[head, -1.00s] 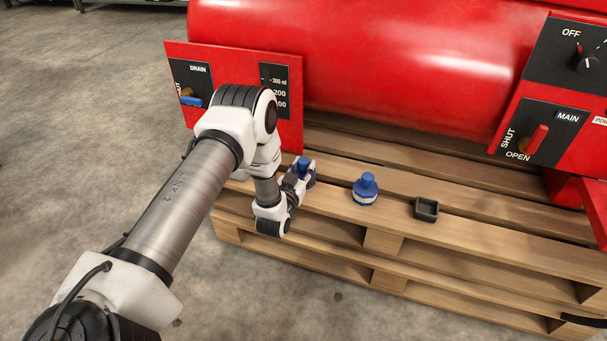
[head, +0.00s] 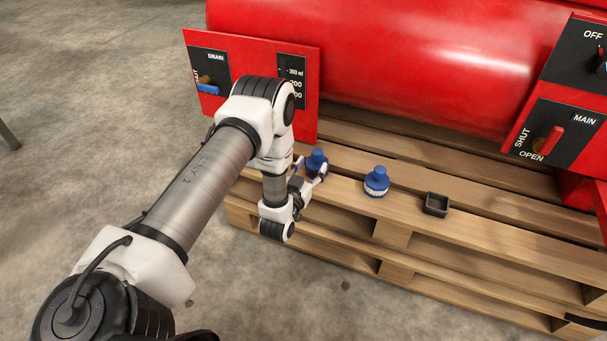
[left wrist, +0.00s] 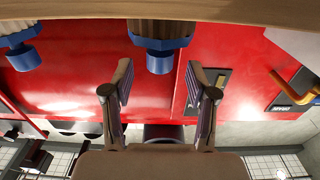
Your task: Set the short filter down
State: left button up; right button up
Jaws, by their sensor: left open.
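A blue-capped filter (head: 316,160) stands upright on the wooden pallet (head: 470,232), in front of my left gripper (head: 311,172). In the left wrist view, which is upside down, this filter (left wrist: 160,62) has a blue knob, blue collar and tan pleated body. My left gripper (left wrist: 160,92) is open and empty, its two fingers apart from the filter, just short of it. A second, similar filter (head: 376,181) stands to the right on the pallet; it also shows in the left wrist view (left wrist: 22,58). I cannot tell which filter is shorter. My right gripper is not in view.
A small dark open tray (head: 436,204) sits right of the second filter. A red tank (head: 400,60) stands behind, with a drain panel (head: 210,75) at left and a main switch panel (head: 558,135) at right.

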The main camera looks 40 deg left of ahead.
pick_arm(q)
jog(key=s+d+f+g+h+p, duration=0.1)
jog(key=s+d+f+g, duration=0.3)
jog(key=s, duration=0.3)
jog(key=s+d+f+m+g+h, duration=0.1)
jog(key=s+d+f+g, duration=0.2)
jog(key=s, duration=0.3)
jog(key=s+d+f+g+h+p, duration=0.1)
jog(key=s+d+f+g+h, duration=0.1)
jog(key=s+d+f+g, duration=0.35)
jog(key=s+d+r+m+g, duration=0.1)
jog(key=s+g, duration=0.4)
jog(key=s, duration=1.1)
jog(key=shift+s+d+r, duration=0.15)
jog(key=shift+d+r, duration=0.05)
jog(key=shift+r, duration=0.45)
